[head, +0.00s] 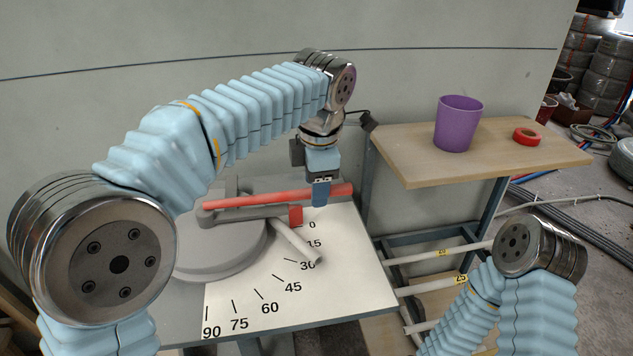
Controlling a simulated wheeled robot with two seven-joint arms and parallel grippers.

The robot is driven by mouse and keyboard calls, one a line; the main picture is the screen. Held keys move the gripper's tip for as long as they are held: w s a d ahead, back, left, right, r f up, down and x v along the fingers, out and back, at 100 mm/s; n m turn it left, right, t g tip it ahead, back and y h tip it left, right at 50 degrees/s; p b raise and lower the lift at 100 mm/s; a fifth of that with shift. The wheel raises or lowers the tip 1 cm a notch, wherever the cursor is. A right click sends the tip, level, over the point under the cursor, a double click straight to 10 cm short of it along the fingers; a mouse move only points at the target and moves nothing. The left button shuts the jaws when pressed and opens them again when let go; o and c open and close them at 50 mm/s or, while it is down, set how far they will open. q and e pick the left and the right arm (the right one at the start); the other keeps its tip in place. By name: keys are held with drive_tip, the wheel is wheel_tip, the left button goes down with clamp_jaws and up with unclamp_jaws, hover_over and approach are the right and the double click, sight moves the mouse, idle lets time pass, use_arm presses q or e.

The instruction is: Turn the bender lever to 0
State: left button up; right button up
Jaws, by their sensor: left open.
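The bender (215,252) has a round grey body on a white angle sheet (345,270) marked 0, 15, 30, 45, 60, 75 and 90. Its long red bar (265,199) runs to the right, above the 0 mark. A grey arm with a red block (296,216) lies just below the bar, near 0. A light grey tube (297,243) slants down right towards the 15 and 30 marks. My left gripper (320,198) is open, pointing down at the red bar's right part and covering a piece of it. Whether it touches the bar cannot be told. My right gripper is out of view.
A wooden side table (475,155) at the right holds a purple cup (458,124) and a red tape roll (526,136). Pale pipes (440,285) with yellow tags lie on a rack below it. A grey wall stands close behind the bender.

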use_arm(q)
wheel_tip(320, 180, up, 14)
drive_tip(key=s+p, duration=0.2)
drive_tip(key=shift+s+d+f, duration=0.2)
drive_tip(key=shift+s+d, duration=0.15)
